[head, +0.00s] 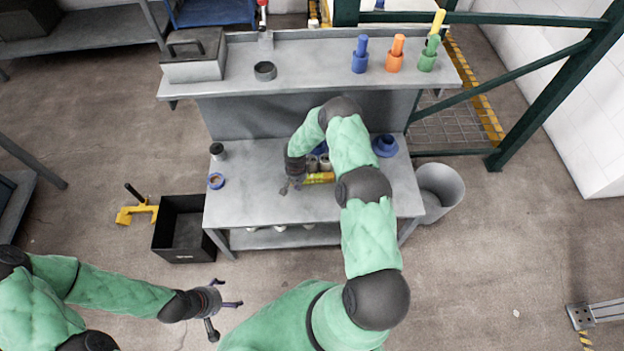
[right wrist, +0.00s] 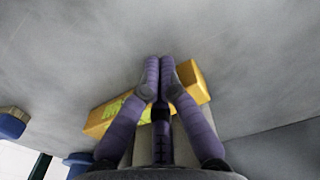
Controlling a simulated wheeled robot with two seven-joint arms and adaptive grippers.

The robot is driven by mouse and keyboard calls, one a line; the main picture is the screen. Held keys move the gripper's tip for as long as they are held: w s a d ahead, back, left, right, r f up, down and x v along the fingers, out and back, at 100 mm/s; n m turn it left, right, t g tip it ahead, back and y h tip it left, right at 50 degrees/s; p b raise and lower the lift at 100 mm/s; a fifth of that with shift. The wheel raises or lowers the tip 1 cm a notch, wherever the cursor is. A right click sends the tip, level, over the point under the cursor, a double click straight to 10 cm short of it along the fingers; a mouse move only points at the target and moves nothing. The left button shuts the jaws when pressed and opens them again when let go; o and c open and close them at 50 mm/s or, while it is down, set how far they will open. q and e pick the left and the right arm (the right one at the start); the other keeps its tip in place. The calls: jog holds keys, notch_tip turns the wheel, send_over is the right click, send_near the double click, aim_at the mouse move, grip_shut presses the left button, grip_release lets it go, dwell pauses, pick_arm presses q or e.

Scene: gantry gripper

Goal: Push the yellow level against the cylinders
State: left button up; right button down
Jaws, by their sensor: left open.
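The yellow level (head: 320,178) lies on the grey workbench, just in front of the small grey cylinders (head: 325,161); I cannot tell whether they touch. My right gripper (head: 291,187) is low over the bench at the level's left end. In the right wrist view its purple fingers (right wrist: 159,62) meet at their tips and cross in front of the level (right wrist: 196,80), with nothing visible between the tips. The fingers hide the level's middle. My left gripper (head: 226,317) is open and empty, above the floor in front of the bench.
The upper shelf (head: 310,66) holds blue, orange and green parts. A black crate (head: 182,250) and a grey bin (head: 450,190) flank the bench. Its front left is clear.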

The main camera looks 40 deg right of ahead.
jog(key=shift+w+d+f, duration=0.1)
jog(key=shift+w+d, duration=0.05)
jog(key=shift+w, duration=0.15)
jog(key=shift+s+a+r+p, duration=0.2)
jog(key=shift+s+r+p, duration=0.15)
jog(key=shift+r, duration=0.25)
jog(key=shift+s+a+r+p, duration=0.15)
jog(key=shift+s+r+p, duration=0.1)
jog(key=shift+r+p, duration=0.25)
notch_tip(320, 180, up, 7)
jog(key=p, duration=0.3)
jog(key=s+a+n+y, duration=0.25)
jog(key=s+a, duration=0.65)
jog(key=a, duration=0.6)
jog(key=s+a+r, duration=0.2)
jog(key=s+a, duration=0.1)
jog(key=s, duration=0.4)
jog(key=s+a+r+n+y, duration=0.1)
jog(key=s+a+r, duration=0.2)
jog(key=s, duration=0.5)
jog(key=shift+s+a+r, duration=0.15)
jog(key=shift+a+r, duration=0.05)
jog(key=shift+a, duration=0.6)
